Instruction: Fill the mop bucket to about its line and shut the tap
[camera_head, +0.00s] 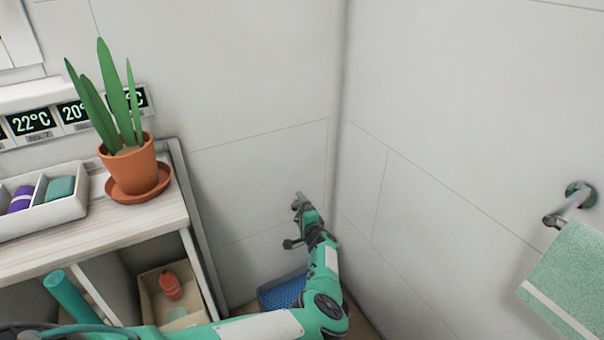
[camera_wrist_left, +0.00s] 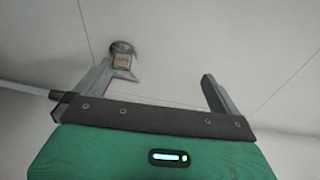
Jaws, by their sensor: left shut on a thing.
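My left gripper (camera_head: 304,211) is at the wall by the room's corner, shut on the tap. In the left wrist view the tap's grey wall mount (camera_wrist_left: 122,50) shows beside the left finger of the gripper (camera_wrist_left: 158,75). The fingers look well apart there, and the exact part held is hard to make out. A blue container (camera_head: 282,292), seemingly the mop bucket, stands low in the corner below, partly behind my left arm. Its line and water level cannot be made out. No water stream can be made out. My right gripper is not in view.
A pale wooden shelf unit (camera_head: 110,231) stands left of my forearm. It holds a potted plant (camera_head: 130,170) and a divided white tray (camera_head: 65,219). A bin (camera_head: 161,290) sits on its lower level. A green towel (camera_head: 567,275) hangs at the right wall.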

